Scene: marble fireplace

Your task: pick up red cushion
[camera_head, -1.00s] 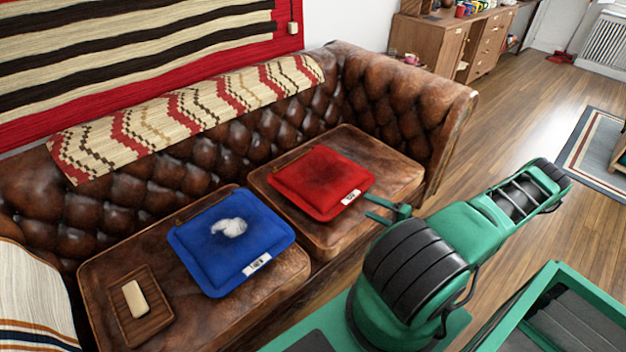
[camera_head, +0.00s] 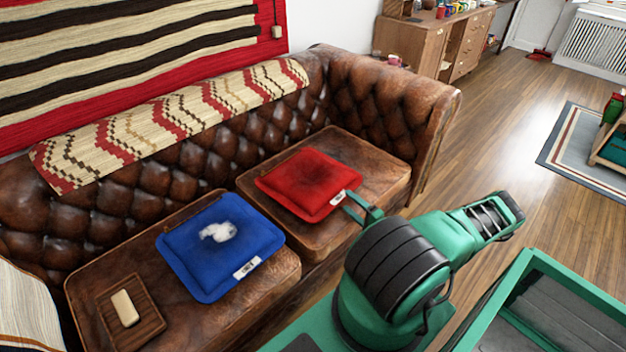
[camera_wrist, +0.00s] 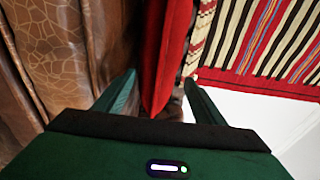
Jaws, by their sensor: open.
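The red cushion (camera_head: 310,183) lies flat on the right seat of the brown leather sofa, with a white label on its front edge. My gripper (camera_head: 356,203) is at the cushion's front right corner, close to the label. In the wrist view the cushion (camera_wrist: 165,60) shows edge-on as a red strip between my two green fingers, and my gripper (camera_wrist: 160,98) is open around that edge. I cannot tell whether either finger touches it.
A blue cushion (camera_head: 219,250) with a white tuft lies on the left seat. A wooden tray (camera_head: 148,322) with a pale bar (camera_head: 125,308) is at the front left. The sofa's right arm (camera_head: 436,125) rises beyond the red cushion.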

